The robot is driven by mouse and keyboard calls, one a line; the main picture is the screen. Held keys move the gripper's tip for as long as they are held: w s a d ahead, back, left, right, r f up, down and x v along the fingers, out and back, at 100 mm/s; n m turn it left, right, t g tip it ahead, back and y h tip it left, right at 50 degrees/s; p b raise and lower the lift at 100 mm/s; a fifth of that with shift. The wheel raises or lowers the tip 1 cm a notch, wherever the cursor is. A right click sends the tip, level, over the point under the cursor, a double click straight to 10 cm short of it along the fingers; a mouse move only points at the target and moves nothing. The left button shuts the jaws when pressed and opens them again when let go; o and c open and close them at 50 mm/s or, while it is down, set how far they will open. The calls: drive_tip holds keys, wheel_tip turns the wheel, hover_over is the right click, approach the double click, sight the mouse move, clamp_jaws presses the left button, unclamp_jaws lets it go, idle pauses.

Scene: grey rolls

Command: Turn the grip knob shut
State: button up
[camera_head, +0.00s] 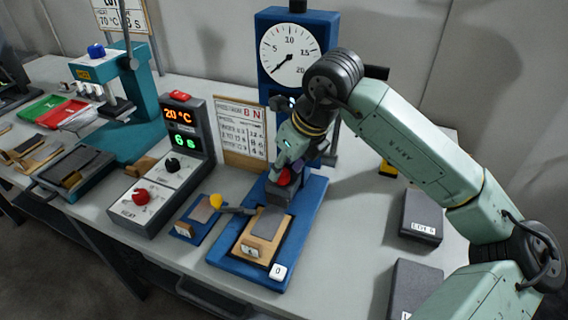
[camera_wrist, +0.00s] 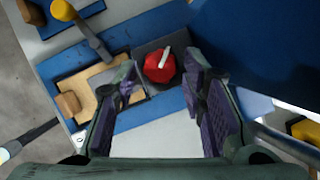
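The grip knob (camera_head: 284,178) is a red knob on a dark block of the blue press with the dial. In the wrist view the same red knob (camera_wrist: 160,66), with a white pointer bar slanting to the upper right, sits between my fingertips. My gripper (camera_head: 288,163) is right over the knob in the head view and partly hides it. In the wrist view my gripper (camera_wrist: 161,73) is open, one finger on each side of the knob with gaps showing. I cannot tell how far down the fingers reach.
The dial gauge (camera_head: 291,54) stands behind. A wooden jig (camera_head: 262,236) lies on the blue base, beside a lever with a yellow knob (camera_head: 216,201). A control box (camera_head: 160,190) with red and black knobs is left. Grey blocks (camera_head: 421,214) lie right.

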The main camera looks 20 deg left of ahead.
drive_tip(key=shift+x, duration=0.85)
drive_tip(key=shift+c, duration=0.4)
